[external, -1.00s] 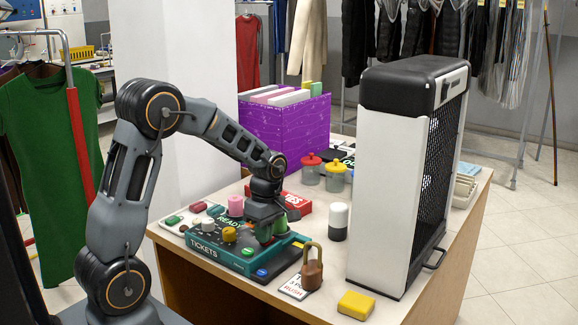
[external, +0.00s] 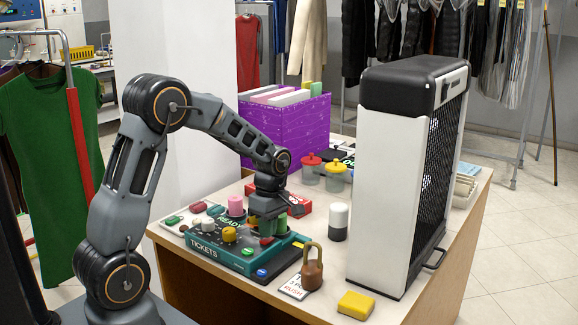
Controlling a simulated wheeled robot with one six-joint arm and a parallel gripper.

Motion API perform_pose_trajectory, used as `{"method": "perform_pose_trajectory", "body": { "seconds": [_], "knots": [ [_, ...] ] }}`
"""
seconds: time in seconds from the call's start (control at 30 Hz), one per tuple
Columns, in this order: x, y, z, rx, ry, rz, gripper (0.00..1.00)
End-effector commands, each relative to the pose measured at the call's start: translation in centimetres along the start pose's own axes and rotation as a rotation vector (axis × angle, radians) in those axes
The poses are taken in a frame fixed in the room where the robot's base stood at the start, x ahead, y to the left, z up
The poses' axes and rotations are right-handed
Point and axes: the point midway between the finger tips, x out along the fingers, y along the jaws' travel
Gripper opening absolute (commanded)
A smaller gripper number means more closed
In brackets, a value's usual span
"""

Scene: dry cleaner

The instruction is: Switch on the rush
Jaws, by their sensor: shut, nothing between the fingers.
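A dark teal control panel (external: 211,245) marked TICKETS and READY sits at the front left of the counter. It carries several knobs and buttons: a pink knob (external: 236,206), a yellow knob (external: 228,234), a green knob (external: 280,223) and a small red piece (external: 267,241). A card (external: 294,288) with red lettering that seems to read RUSH lies in front of the panel, partly under a brown padlock (external: 312,268). My gripper (external: 267,230) is shut and empty, pointing down above the panel's right part, beside the green knob. Whether its tips touch anything is hidden.
A tall black and white appliance (external: 388,190) stands right of the panel. A white and black cylinder (external: 338,222), lidded jars (external: 311,171) and a purple file box (external: 287,128) stand nearby. A yellow block (external: 356,305) lies at the front edge. Bare counter surrounds the cylinder.

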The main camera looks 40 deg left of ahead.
Motion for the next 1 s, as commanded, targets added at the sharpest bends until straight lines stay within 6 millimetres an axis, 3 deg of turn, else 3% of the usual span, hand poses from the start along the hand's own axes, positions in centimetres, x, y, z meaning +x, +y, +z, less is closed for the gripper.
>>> {"method": "perform_pose_trajectory", "body": {
  "seconds": [0.2,0.6,0.8,1.0],
  "knots": [
    [-4.2,-0.1,0.0,0.000,0.000,0.000,0.00],
    [-10.9,0.1,0.0,0.000,0.000,0.003,0.00],
    [-12.8,0.1,0.0,0.000,0.000,0.001,0.00],
    [-13.4,0.0,0.0,0.000,0.000,0.000,0.00]
  ]
}}
